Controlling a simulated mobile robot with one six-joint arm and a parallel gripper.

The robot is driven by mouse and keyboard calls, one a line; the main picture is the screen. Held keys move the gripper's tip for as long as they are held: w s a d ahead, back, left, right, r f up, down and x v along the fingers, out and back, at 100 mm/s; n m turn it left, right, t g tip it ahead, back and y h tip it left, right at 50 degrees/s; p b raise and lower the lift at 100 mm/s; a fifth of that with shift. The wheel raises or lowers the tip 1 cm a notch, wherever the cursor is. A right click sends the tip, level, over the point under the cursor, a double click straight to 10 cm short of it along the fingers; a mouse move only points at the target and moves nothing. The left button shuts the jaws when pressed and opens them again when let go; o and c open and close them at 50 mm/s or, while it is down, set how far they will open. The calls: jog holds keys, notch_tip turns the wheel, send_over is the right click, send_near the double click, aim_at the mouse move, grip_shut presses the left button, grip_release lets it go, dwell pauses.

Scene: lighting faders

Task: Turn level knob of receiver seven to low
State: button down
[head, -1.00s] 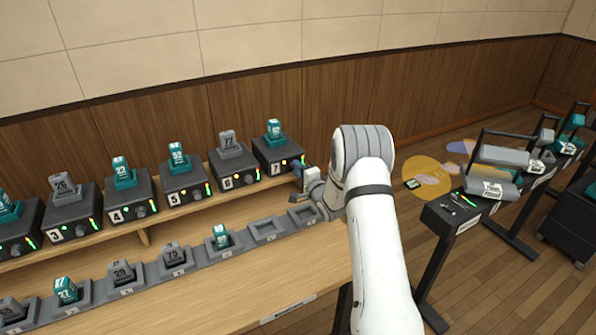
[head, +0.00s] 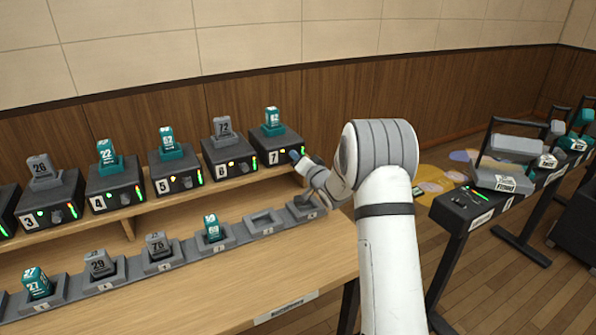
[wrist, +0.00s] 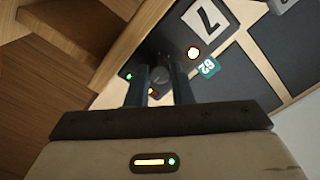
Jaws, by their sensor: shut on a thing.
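Receiver seven (head: 281,140) is a black box at the right end of the upper shelf, with a white 7 label and a teal pack marked 62 on top. In the wrist view, its front panel (wrist: 237,72) shows the 7 label, a glowing amber light and a green light. My gripper (head: 294,155) is at the right part of that front. In the wrist view, my gripper (wrist: 160,78) is shut on the round dark level knob (wrist: 160,74), with one finger on each side. In the head view the knob is hidden by my fingers. Its pointer is not readable.
Receiver six (head: 229,158) stands close to the left of receiver seven, and more receivers line the shelf. Below is a row of grey charging cradles (head: 263,221), some holding packs. A dark stand (head: 470,205) is to the right.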

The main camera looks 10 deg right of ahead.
jog(key=m+b, duration=2.7)
jog(key=b, duration=0.4)
jog(key=shift+f, duration=0.1)
dwell(1.1)
dwell(0.4)
jog(key=c, duration=1.5)
grip_release()
jog(key=shift+c, duration=0.2)
